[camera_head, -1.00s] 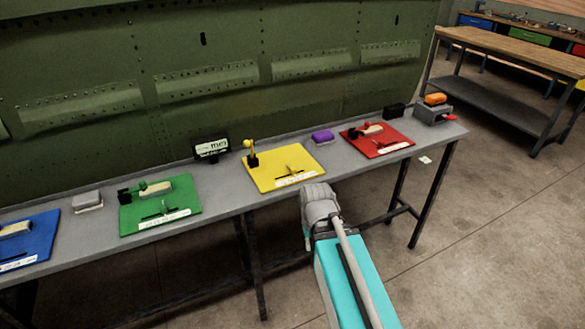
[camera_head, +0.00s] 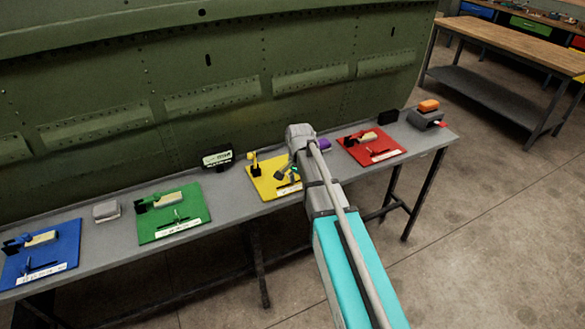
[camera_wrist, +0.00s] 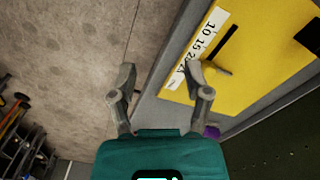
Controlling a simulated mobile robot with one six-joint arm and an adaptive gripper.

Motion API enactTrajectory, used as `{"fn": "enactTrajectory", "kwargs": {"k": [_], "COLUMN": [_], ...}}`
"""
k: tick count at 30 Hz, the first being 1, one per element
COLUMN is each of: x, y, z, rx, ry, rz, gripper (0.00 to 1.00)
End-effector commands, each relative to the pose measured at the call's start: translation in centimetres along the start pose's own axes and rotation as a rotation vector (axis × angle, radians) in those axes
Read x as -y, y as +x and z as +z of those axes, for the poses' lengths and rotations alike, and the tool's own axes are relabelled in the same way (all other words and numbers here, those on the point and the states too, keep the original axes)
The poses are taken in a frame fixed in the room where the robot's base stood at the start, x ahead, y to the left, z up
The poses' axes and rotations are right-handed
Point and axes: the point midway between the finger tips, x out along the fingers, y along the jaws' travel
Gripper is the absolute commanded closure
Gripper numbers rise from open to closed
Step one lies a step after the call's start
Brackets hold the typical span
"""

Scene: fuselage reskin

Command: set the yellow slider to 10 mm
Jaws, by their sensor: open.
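The yellow board (camera_head: 262,186) lies on the grey bench, partly hidden by my arm in the head view. In the wrist view the yellow board (camera_wrist: 270,50) fills the upper right. It has a white scale strip (camera_wrist: 209,35) with printed numbers, 10 and 15 among them, and a dark slot (camera_wrist: 228,42) beside it. A small yellow slider (camera_wrist: 218,69) shows near the slot's lower end, partly behind my right finger. My gripper (camera_wrist: 160,73) is open and empty, its right finger over the board and its left finger over the floor beyond the bench edge.
A green board (camera_head: 160,228) and blue board (camera_head: 62,262) lie left, a red board (camera_head: 388,154) right. A dark display box (camera_head: 216,159) stands behind. A purple object (camera_head: 323,144) sits right of my wrist. The green riveted panel (camera_head: 90,90) rises behind the bench.

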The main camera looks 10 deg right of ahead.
Motion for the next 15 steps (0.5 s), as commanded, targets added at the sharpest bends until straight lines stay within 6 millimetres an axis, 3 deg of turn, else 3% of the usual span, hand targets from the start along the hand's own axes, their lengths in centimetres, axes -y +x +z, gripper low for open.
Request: {"fn": "enactTrajectory", "kwargs": {"k": [1,6,15], "x": [1.4,4.1,6.8], "y": [-1.9,-4.9,-7.4], "z": [-1.1,-3.2,-5.3], "rx": [0.0,0.0,0.0], "ry": [0.05,0.227,0.423], "rz": [0.0,0.0,0.0], "gripper": [0.37,0.37,0.37]}}
